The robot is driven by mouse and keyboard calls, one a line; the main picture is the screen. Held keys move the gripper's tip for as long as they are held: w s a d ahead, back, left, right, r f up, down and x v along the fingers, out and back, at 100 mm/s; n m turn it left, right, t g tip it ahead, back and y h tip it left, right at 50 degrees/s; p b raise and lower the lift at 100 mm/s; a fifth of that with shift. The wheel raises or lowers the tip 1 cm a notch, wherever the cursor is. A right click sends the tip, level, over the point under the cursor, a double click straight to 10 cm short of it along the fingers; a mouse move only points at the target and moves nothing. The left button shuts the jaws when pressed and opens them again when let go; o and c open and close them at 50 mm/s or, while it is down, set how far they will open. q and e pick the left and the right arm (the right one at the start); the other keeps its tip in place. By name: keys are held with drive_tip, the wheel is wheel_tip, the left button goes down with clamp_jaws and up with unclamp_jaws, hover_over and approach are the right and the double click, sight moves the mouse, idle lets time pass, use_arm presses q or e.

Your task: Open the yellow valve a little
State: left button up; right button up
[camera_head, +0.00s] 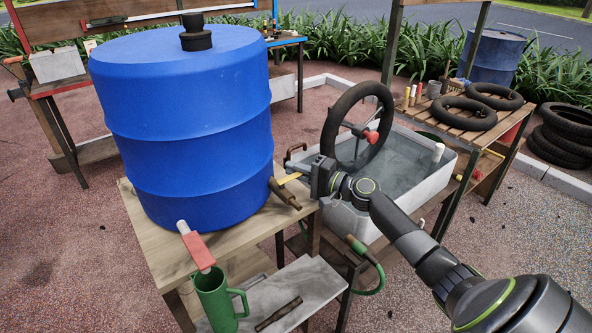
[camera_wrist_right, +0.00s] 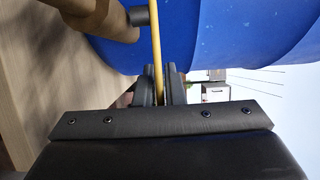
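The yellow valve shows as a thin yellow handle (camera_head: 290,178) beside the brown pipe fitting (camera_head: 285,194) low on the right side of the blue drum (camera_head: 190,110). In the right wrist view the yellow handle (camera_wrist_right: 156,45) runs straight between the fingers of my right gripper (camera_wrist_right: 159,88). The fingers are close together with the handle between them and look shut on it. The handle's far end and the valve's body are not clear. My right gripper (camera_head: 307,176) reaches in from the right in the head view. My left gripper is not in view.
The drum stands on a wooden table (camera_head: 160,255). A red-sleeved spout (camera_head: 198,251) points down at a green jug (camera_head: 218,300). A grey water trough (camera_head: 430,185) with a black tyre (camera_head: 340,115) stands behind my right arm. A green hose (camera_head: 368,255) hangs below.

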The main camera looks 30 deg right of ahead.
clamp_jaws()
drive_tip(key=shift+s+r+m+h+p, duration=0.2)
drive_tip(key=shift+m+h+p, duration=0.15)
drive_tip(key=shift+p, duration=0.4)
drive_tip(key=m+h+p, duration=0.1)
drive_tip(key=h+p, duration=0.1)
drive_tip(key=s+m+t+h+p, duration=0.1)
drive_tip(key=h+p, duration=0.1)
drive_tip(key=p, duration=0.1)
drive_tip(key=s+m+t+h+p, duration=0.1)
drive_tip(key=m+h+p, duration=0.1)
drive_tip(key=p, duration=0.1)
drive_tip(key=shift+d, duration=0.15)
drive_tip(key=shift+s+f+m+h+p, duration=0.1)
drive_tip(key=shift+s+m+h+p, duration=0.15)
drive_tip(key=shift+m+h+p, duration=0.4)
drive_tip(key=shift+s+f+m+h+p, duration=0.1)
drive_tip(key=shift+s+m+h+p, duration=0.15)
drive_tip(key=shift+h+p, duration=0.6)
drive_tip(key=shift+o, duration=2.3)
unclamp_jaws()
